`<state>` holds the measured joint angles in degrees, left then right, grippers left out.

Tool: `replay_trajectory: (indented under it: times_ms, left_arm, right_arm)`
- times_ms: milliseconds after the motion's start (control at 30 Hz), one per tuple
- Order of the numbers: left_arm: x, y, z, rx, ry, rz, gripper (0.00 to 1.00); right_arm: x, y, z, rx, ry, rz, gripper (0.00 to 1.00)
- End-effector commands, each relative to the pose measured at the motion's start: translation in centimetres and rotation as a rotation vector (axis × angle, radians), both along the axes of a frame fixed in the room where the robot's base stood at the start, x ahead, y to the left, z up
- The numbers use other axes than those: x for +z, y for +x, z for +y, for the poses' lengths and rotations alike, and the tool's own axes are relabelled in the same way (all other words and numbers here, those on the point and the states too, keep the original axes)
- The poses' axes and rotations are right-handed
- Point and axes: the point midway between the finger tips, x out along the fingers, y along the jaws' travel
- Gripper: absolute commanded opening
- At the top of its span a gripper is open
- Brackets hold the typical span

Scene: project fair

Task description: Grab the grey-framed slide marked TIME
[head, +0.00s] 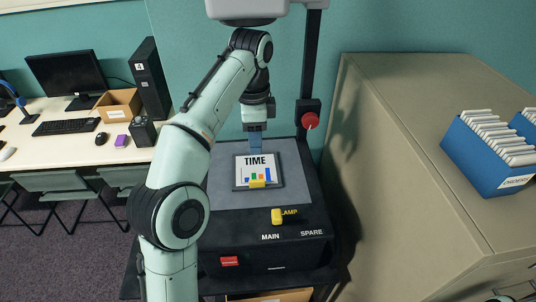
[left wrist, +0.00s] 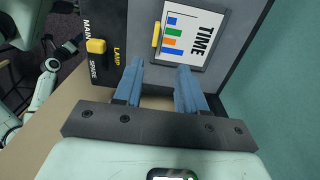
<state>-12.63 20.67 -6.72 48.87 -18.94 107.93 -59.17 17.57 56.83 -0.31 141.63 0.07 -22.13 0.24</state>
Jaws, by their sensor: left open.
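The slide marked TIME (head: 246,172) lies flat on the grey stage of the overhead projector (head: 200,226). It has a dark grey frame, a white face with a coloured bar chart, and a yellow tab (head: 257,184) on its near edge. The slide (left wrist: 190,35) also shows in the left wrist view, beyond the fingertips. My left gripper (head: 255,148) points down at the far edge of the slide, in line with the word TIME. Its two blue fingers (left wrist: 160,68) are open with nothing between them.
The projector's post with a red knob (head: 311,121) rises behind the stage at right. A yellow lamp switch (head: 277,216) and a red button (head: 229,261) are on its front. A cabinet (head: 400,180) with blue slide boxes (head: 480,165) stands right; a computer desk (head: 60,150) stands left.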

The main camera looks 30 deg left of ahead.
Motion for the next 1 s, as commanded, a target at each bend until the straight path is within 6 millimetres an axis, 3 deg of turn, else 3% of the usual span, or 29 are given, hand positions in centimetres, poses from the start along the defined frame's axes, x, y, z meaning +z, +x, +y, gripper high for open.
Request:
replay_trajectory:
  times_ms: [167, 433, 533, 767, 1000]
  left_arm:
    - [-1.5, -0.2, 0.0, 0.0, 0.0, 0.007, 0.4]
    - [-6.0, -0.3, 0.0, 0.001, 0.0, 0.007, 0.4]
    - [-7.7, -0.3, 0.0, 0.001, 0.0, 0.007, 0.4]
    - [-9.1, -0.2, -0.1, 0.001, 0.0, 0.004, 0.4]
    - [-12.7, -0.1, -0.4, 0.001, -0.001, 0.007, 0.4]
  right_arm:
    - [-0.2, -0.5, 0.0, 0.0, 0.0, 0.007, 0.43]
    - [-0.3, -0.5, 0.0, -0.001, 0.0, 0.008, 0.43]
    - [-1.1, -1.6, 0.0, 0.0, 0.0, 0.019, 0.43]
    - [-1.7, -2.3, 0.0, 0.0, 0.0, 0.027, 0.43]
    - [-3.0, -3.6, 0.0, -0.001, 0.0, 0.042, 0.43]
